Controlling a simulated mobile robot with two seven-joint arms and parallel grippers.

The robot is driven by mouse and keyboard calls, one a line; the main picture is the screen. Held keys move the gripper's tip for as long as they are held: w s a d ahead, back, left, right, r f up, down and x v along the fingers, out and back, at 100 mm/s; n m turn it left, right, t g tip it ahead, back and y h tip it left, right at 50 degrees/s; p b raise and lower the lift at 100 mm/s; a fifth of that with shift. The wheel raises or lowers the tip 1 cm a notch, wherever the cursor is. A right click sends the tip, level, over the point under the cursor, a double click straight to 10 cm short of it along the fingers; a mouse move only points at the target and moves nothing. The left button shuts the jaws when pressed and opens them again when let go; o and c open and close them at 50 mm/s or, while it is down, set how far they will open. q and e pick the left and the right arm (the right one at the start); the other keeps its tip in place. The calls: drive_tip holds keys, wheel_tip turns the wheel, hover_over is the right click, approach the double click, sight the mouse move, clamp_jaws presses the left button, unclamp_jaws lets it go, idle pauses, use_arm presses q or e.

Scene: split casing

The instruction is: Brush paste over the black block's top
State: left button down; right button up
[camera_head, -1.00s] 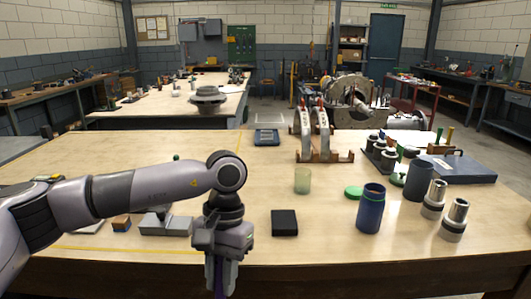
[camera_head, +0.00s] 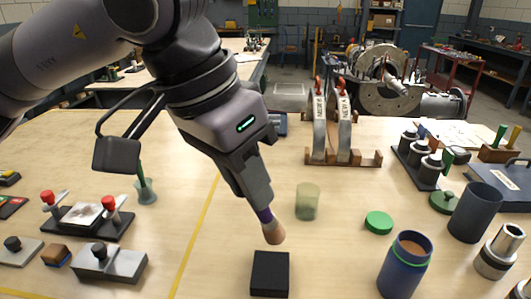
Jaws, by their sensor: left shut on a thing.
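The black block (camera_head: 269,274) lies on the wooden table in the lower middle of the head view. My left gripper (camera_head: 256,196) is shut on a brush (camera_head: 273,231) with a purple handle and tan bristles. The brush points down, tilted, with its bristles just above and behind the block in the picture; I cannot tell how far apart they are. An open dark blue jar (camera_head: 399,272) with a green ring and brown paste inside stands to the right. A green lid (camera_head: 379,222) lies on the table behind it. My right gripper is not in view.
A translucent cup (camera_head: 307,201) stands close to the right of the brush. Two upright casing pieces (camera_head: 331,130) stand on a wooden stand behind. Grey cylinders (camera_head: 474,212) stand at the right, metal fixtures (camera_head: 110,264) at the left. Table around the block is mostly clear.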

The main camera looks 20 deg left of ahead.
use_arm(q)
drive_tip(key=shift+r, duration=0.1)
drive_tip(key=shift+s+f+b, duration=0.1)
drive_tip(key=shift+f+b, duration=0.6)
drive_tip(key=shift+f, duration=0.15)
wheel_tip(320, 180, down, 3)
drive_tip(key=shift+f+b, duration=0.1)
drive_tip(key=shift+b, duration=0.9)
drive_tip(key=shift+w, duration=0.2)
